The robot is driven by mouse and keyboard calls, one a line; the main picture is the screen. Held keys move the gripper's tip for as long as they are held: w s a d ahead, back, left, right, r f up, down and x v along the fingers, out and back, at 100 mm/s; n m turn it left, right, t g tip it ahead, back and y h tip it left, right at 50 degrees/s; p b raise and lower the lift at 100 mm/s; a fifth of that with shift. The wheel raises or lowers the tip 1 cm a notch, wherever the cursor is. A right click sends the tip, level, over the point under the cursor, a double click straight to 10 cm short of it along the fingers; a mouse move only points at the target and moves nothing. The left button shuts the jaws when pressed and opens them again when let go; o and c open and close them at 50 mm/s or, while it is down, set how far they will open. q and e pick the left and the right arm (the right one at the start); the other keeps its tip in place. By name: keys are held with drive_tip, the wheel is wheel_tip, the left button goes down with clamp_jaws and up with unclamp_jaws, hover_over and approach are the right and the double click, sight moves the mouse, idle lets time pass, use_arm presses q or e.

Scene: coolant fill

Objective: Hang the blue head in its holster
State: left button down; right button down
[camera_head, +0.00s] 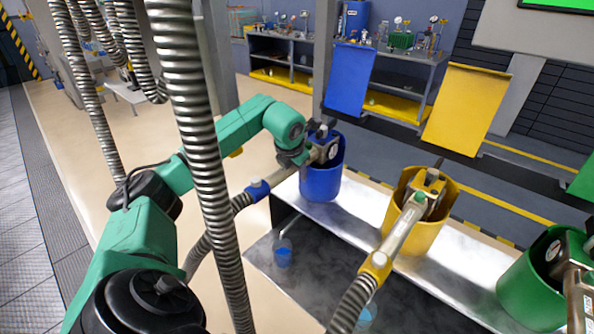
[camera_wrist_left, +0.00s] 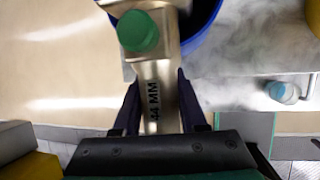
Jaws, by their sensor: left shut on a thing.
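The blue head (camera_head: 326,151) is a metal nozzle block with a round gauge, on a grey hose with a blue collar (camera_head: 257,190). The blue holster (camera_head: 320,187) is a round blue cup on the bench edge. The head is at its mouth, over the left rim; the wrist view shows the blue rim (camera_wrist_left: 207,25) behind it. How deep the head sits is hidden. My right gripper is out of view.
A yellow holster (camera_head: 437,238) with its head (camera_head: 412,205) and a green holster (camera_head: 522,292) with its head stand to the right along the bench. Large ribbed hoses (camera_head: 190,90) hang in front.

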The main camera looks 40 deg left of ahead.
use_arm(q)
drive_tip(key=shift+c, duration=1.8)
unclamp_jaws()
drive_tip(key=shift+f, duration=0.1)
drive_tip(key=b+v, duration=0.1)
drive_tip(key=v, duration=1.3)
drive_tip(key=shift+r, duration=0.25)
drive_tip(key=shift+s, duration=0.1)
